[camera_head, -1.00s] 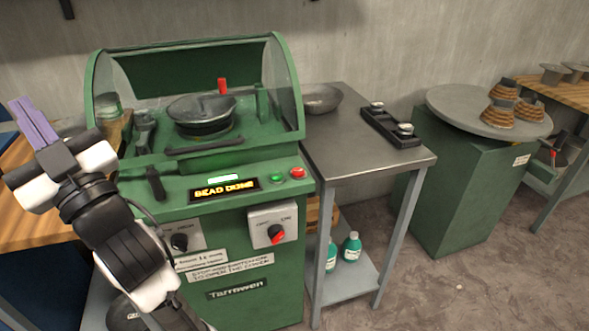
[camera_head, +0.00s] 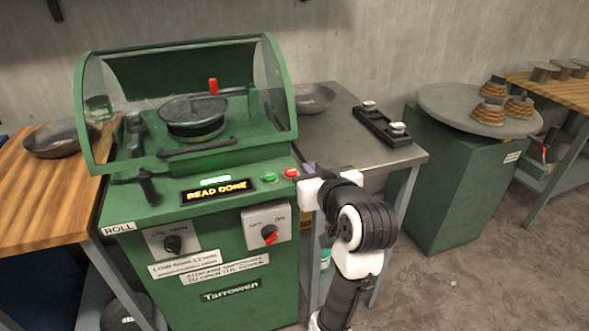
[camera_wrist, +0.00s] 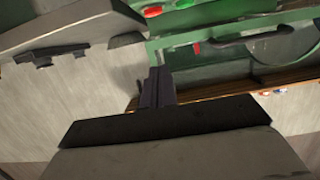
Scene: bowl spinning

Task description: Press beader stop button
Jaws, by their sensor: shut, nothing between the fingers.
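The green beading machine (camera_head: 225,277) stands in front of me. Its red button (camera_head: 291,173) sits at the right end of the sloped panel, beside the green button (camera_head: 269,177). The lit display (camera_head: 217,190) to their left reads BEAD DONE. My gripper (camera_head: 308,166) is just right of the red button; no clear contact shows, and the wrist partly hides the fingertips. In the wrist view, my gripper (camera_wrist: 158,72) is shut and empty.
The clear cover is down over a pan (camera_head: 192,115) in the machine. A selector knob (camera_head: 269,234) is below the buttons. The grey side table (camera_head: 345,148), with a bowl (camera_head: 312,98) and a black block (camera_head: 382,127), adjoins on the right. A wooden bench (camera_head: 45,198) stands left.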

